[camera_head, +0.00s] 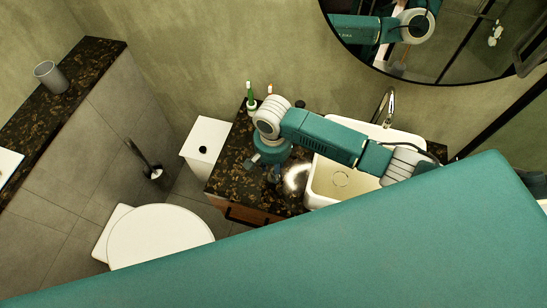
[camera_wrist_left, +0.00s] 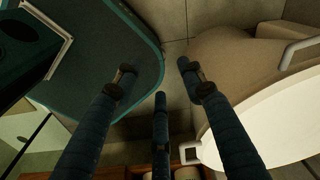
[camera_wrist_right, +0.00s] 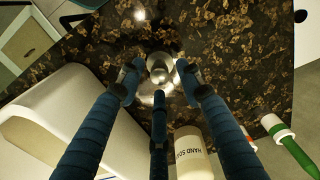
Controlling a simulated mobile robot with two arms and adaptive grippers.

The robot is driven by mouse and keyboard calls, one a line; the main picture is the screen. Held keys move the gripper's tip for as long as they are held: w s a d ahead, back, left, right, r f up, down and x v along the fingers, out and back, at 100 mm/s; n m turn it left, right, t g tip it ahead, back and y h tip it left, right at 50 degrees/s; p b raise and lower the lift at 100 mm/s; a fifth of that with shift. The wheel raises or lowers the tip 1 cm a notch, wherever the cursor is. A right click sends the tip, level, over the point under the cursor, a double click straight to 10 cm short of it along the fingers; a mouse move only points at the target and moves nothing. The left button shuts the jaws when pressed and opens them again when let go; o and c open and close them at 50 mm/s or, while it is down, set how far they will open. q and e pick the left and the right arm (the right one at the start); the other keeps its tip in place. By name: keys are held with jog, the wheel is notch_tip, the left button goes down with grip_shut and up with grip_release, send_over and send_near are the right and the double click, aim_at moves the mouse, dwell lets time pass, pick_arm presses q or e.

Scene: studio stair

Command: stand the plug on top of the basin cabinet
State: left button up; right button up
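The plug (camera_wrist_right: 160,70), a shiny metal piece with a round knob over a wider disc, shows in the right wrist view over the dark speckled top of the basin cabinet (camera_wrist_right: 235,55). It looks upright. My right gripper (camera_wrist_right: 160,76) has its three fingertips around the knob, with narrow gaps seeming to show; the gripper looks open. In the head view my right gripper (camera_head: 272,172) is low over the left part of the cabinet top (camera_head: 228,165), and the plug is not clear there. My left gripper (camera_wrist_left: 157,75) is open and empty, above the floor near the toilet.
The white basin (camera_head: 325,185) stands right of the gripper, under my right arm. A hand soap bottle (camera_wrist_right: 192,150) and a green-white toothbrush (camera_wrist_right: 287,145) are close to the fingers. The toilet (camera_head: 160,237) and a white bin (camera_head: 205,140) are left of the cabinet.

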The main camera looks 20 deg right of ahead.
notch_tip(320, 180, up, 10)
jog(key=shift+f+b, duration=0.15)
jog(key=shift+b, duration=0.2)
jog(key=shift+s, duration=0.1)
dwell(0.3)
